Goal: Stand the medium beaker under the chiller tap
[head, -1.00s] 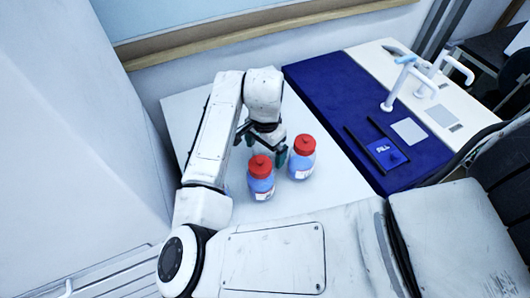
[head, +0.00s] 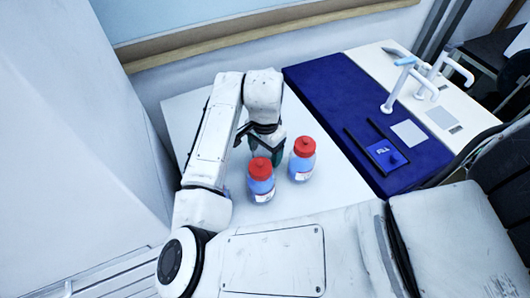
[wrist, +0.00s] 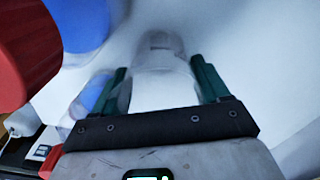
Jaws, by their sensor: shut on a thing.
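My gripper (wrist: 160,66) is shut on a pale, see-through vessel (wrist: 163,88), likely the medium beaker, with a green finger on each side of it. In the head view my gripper (head: 264,152) is low over the white table, behind the red-capped bottles, and the beaker is mostly hidden there. A white tap with a light blue top (head: 398,85) stands on the dark blue surface to the right. A grey square plate (head: 408,133) lies in front of it, beside a blue panel marked FILL (head: 383,153).
Two blue bottles with red caps (head: 261,183) (head: 302,162) stand close to my gripper; a red cap (wrist: 30,50) looms at the left in the wrist view. A second white tap (head: 436,72) stands farther right. The white table (head: 333,185) is clear right of the bottles.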

